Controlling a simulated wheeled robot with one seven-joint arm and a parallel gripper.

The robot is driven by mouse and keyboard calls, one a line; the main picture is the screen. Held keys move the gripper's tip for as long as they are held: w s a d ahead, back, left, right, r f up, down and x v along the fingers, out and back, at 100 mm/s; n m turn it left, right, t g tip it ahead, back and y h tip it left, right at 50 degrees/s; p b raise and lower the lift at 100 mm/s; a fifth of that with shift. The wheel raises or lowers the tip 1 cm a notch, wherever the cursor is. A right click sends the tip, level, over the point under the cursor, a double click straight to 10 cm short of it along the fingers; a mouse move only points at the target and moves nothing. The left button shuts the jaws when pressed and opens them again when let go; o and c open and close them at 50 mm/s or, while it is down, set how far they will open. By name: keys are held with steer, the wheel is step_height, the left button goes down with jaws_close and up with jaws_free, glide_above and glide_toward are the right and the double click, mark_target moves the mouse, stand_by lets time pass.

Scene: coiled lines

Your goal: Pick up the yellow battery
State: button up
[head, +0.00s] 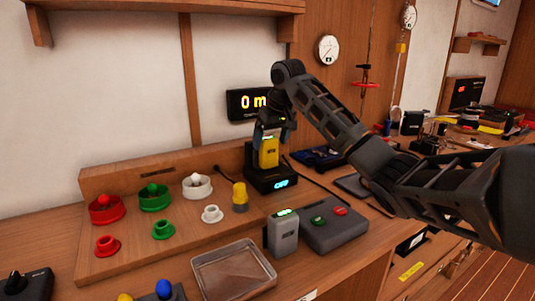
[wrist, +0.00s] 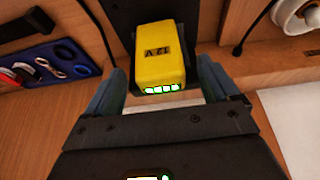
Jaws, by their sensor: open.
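The yellow battery (head: 268,154) stands upright in a black charger (head: 272,181) with a lit blue display, near the wall. In the wrist view the battery (wrist: 160,55) shows a "12 V" label and a row of lit green lights at its near end. My gripper (head: 271,130) is at the top of the battery. In the wrist view its two bluish fingers (wrist: 161,80) are spread, one on each side of the battery, with a gap visible at the near end. The battery's lower part is hidden in the wrist view.
A grey battery (head: 282,234) stands in front, beside a grey box (head: 333,224) with green and red buttons. A metal tray (head: 233,271) lies at the front. Red, green and white cups stand on the left board. A lit display (head: 249,104) hangs behind the charger.

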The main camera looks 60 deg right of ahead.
steer(key=shift+x, duration=0.95)
steer(key=shift+r, duration=0.1)
steer(key=c, duration=1.3)
step_height(320, 180, up, 10)
steer(key=shift+f, duration=0.1)
steer(key=shift+r+p, duration=0.85)
steer(key=shift+r, duration=0.05)
